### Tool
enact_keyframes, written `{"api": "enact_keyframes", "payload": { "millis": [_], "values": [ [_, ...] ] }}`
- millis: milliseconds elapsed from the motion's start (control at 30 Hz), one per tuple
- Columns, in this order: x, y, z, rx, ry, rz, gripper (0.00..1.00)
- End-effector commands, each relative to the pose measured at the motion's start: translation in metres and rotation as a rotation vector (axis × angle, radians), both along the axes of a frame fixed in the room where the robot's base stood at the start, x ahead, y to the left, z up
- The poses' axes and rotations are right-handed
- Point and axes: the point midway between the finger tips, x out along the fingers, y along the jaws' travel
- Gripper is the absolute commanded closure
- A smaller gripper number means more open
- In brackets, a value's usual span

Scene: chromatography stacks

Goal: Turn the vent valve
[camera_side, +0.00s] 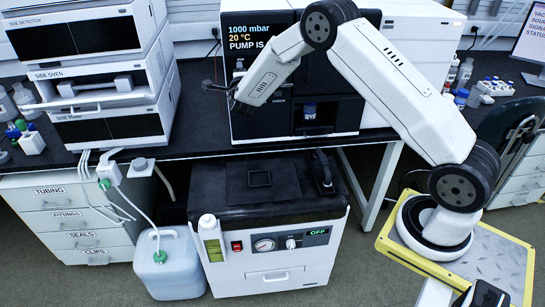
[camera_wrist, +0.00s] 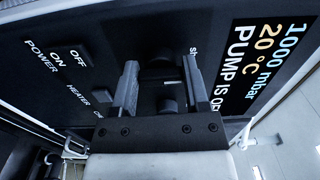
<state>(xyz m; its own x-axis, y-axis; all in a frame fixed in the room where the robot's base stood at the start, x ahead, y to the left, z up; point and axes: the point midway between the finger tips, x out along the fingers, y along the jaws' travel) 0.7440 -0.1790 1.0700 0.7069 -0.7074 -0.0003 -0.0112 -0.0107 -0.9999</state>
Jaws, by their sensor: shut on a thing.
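The vent valve (camera_wrist: 160,74) appears as a dark knob on the black front panel of the oven, between my finger pads in the wrist view. My gripper (camera_wrist: 160,64) is shut on it, with one finger on each side. Part of a white label starting "sh" shows beside the right finger. In the side view my gripper (camera_side: 217,86) is at the left edge of the oven (camera_side: 262,18). The valve cannot be made out there, and its turn angle is hard to tell in the dark wrist view.
The oven display (camera_wrist: 266,66) reads 1000 mbar, 20 °C and pump is off. POWER and HEATER switches (camera_wrist: 75,75) sit left of my fingers. A white instrument stack (camera_side: 95,85) stands left of the oven. The pump unit (camera_side: 270,220) is below the bench.

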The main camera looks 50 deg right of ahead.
Motion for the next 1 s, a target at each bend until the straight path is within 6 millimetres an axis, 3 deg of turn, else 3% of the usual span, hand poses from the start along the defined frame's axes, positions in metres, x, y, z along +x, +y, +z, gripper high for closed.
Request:
{"api": "enact_keyframes", "payload": {
  "millis": [67, 100, 200, 667, 1000],
  "values": [
    [0.001, 0.0, 0.001, -0.004, -0.001, 0.002, 1.0],
    [0.001, 0.0, 0.001, -0.004, -0.001, 0.002, 0.38],
    [0.001, 0.0, 0.001, -0.003, -0.001, 0.002, 0.06],
    [-0.002, 0.002, 0.0, 0.0, 0.0, 0.001, 0.06],
    [-0.02, 0.021, 0.001, -0.001, 0.0, 0.002, 0.06]
  ]
}}
